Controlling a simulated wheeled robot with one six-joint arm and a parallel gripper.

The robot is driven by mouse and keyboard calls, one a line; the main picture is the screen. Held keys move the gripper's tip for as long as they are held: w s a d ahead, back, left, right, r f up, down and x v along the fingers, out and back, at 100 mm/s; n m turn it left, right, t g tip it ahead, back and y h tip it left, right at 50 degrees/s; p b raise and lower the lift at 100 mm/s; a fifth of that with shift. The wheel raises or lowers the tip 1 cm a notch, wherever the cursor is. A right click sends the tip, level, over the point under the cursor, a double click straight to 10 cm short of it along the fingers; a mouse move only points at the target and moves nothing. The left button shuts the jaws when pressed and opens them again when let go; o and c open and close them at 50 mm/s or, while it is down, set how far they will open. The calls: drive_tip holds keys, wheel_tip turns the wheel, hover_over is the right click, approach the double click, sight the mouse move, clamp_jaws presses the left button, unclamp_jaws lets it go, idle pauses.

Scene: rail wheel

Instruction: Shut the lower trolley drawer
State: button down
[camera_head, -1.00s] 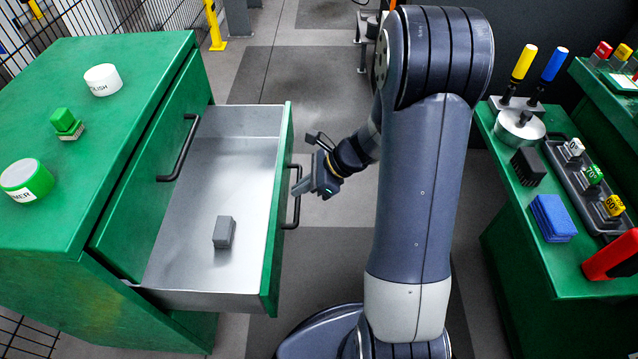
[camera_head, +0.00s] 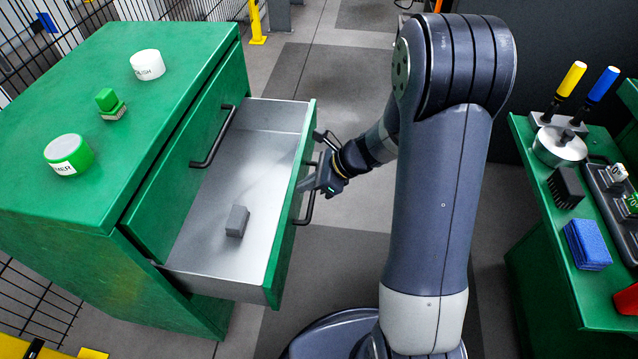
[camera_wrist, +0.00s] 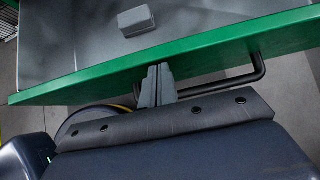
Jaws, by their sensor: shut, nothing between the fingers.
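The green trolley (camera_head: 75,195) stands at the left. Its lower drawer (camera_head: 268,118) is pulled out, with a bare metal inside and a green front (camera_head: 294,205). A black bar handle (camera_head: 309,205) sits on that front and also shows in the wrist view (camera_wrist: 225,85). A grey block (camera_head: 237,221) lies in the drawer. The drawer above it, with its own black handle (camera_head: 213,138), is shut. My gripper (camera_head: 305,185) is shut and empty, its fingertips at the outer face of the lower drawer's front, beside the handle. In the wrist view the fingertips (camera_wrist: 157,74) overlap the green rim; contact looks likely.
On the trolley top stand a white tub (camera_head: 147,65), a green stamp (camera_head: 110,104) and a green-white tub (camera_head: 68,154). A green bench (camera_head: 540,225) with a blue sponge stack (camera_head: 587,244) and tools is at the right. Grey floor lies between.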

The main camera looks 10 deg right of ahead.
drive_tip(key=w+a+p, duration=0.1)
drive_tip(key=w+a, duration=0.2)
drive_tip(key=a, duration=0.7)
drive_tip(key=w+a+p, duration=0.2)
drive_tip(key=w+a, duration=0.1)
drive_tip(key=a, duration=0.7)
drive_tip(key=shift+w, duration=0.25)
drive_tip(key=shift+d, duration=0.1)
